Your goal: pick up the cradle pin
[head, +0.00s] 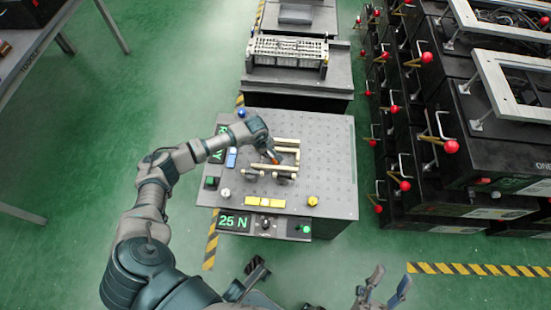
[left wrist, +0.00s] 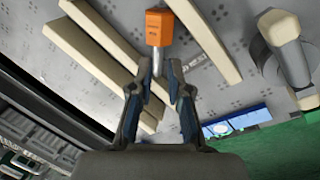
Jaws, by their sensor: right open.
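The cradle pin, with an orange block end (head: 275,160) and a thin silver shaft, is at the tip of my left gripper (head: 270,153) over the grey perforated plate. In the left wrist view the orange end (left wrist: 159,27) points away from me, and the shaft (left wrist: 157,62) runs back between the fingertips of my left gripper (left wrist: 160,72). The fingers are partly apart; whether they touch the shaft is unclear. My right gripper (head: 390,284) is open and empty at the bottom of the head view, away from the table.
Cream bars (head: 287,150) stand around the pin on the perforated table (head: 335,195). Black cases with red-knobbed levers (head: 451,146) stand right. The plate's right side is clear.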

